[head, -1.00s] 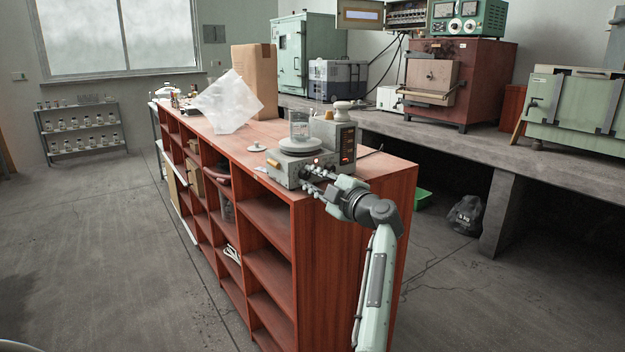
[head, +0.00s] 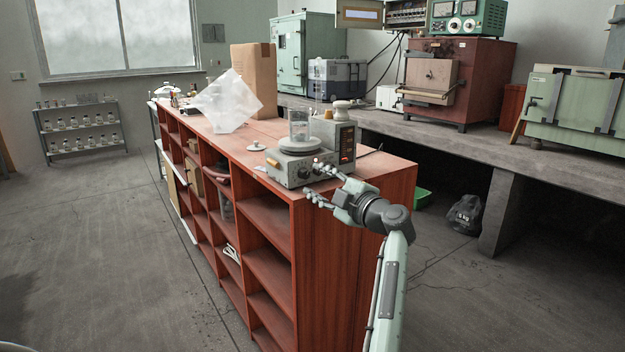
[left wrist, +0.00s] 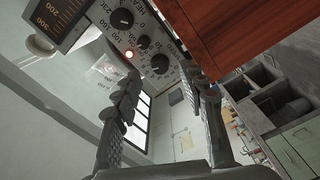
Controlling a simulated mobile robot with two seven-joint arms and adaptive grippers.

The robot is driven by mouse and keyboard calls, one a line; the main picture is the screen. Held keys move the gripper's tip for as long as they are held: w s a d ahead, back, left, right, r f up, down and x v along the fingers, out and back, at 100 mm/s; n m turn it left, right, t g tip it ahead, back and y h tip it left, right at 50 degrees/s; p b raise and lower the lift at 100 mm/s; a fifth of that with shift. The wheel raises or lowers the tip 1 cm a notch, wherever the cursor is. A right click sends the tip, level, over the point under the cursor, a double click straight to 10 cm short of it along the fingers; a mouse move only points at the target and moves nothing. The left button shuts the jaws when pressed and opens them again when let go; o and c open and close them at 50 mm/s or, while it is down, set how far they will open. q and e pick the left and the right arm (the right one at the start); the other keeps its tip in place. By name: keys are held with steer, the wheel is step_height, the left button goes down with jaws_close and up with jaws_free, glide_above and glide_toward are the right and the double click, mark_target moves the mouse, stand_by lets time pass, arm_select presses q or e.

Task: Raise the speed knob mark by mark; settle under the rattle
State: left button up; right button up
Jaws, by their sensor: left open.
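The stirrer-like device (head: 290,172) has a grey body and stands at the near end of the wooden shelf unit, with a glass beaker (head: 299,127) on its round plate. The right gripper is out of view.
A small white lid (head: 257,146) lies on the shelf unit's top (head: 385,168). A clear plastic sheet (head: 228,102) and a cardboard box (head: 255,78) are farther back.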

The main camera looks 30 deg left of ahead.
arm_select(q)
steer(key=v, duration=0.9)
steer(key=shift+s+d, duration=0.1)
stand_by(2.3)
